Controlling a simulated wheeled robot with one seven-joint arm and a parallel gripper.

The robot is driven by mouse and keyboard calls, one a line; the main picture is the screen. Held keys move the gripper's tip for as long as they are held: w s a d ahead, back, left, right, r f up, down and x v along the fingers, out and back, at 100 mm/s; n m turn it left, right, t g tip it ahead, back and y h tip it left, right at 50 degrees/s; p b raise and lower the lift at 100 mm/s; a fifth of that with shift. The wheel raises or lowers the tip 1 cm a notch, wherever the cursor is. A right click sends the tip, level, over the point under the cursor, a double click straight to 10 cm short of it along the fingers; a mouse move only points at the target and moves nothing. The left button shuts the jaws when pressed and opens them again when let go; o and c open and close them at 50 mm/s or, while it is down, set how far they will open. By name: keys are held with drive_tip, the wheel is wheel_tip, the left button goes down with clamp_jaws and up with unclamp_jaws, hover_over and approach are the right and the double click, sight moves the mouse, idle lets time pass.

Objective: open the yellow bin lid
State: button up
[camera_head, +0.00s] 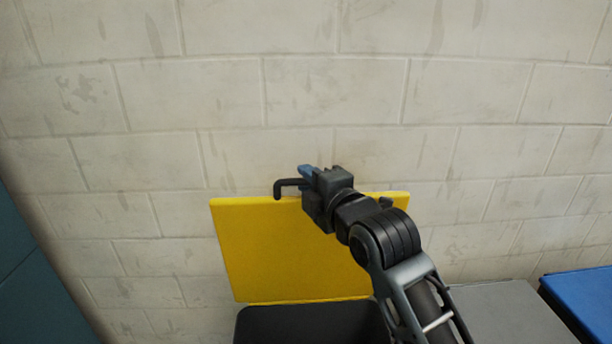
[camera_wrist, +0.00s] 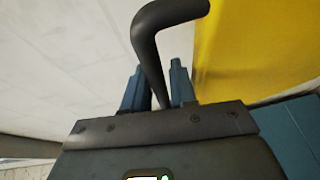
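The yellow bin lid (camera_head: 280,250) stands raised and nearly upright in front of the wall, above the dark bin (camera_head: 310,325). In the wrist view the lid (camera_wrist: 255,45) fills the upper right. A black bent handle (camera_head: 283,188) shows at the lid's top edge; in the wrist view the handle (camera_wrist: 150,50) runs between the two blue fingers and curves right towards the lid. My gripper (camera_head: 307,172) is at the lid's top edge. In the wrist view my gripper (camera_wrist: 158,90) appears shut on the handle, with a finger close on each side.
A pale block wall (camera_head: 300,90) is close behind the lid. A grey-topped bin (camera_head: 505,310) and a blue-lidded bin (camera_head: 585,295) stand to the right. A blue surface (camera_head: 30,280) is at the left edge.

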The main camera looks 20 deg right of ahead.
drive_tip(key=shift+w+a+f, duration=0.1)
drive_tip(key=shift+w, duration=0.65)
drive_tip(key=shift+c, duration=0.4)
clamp_jaws()
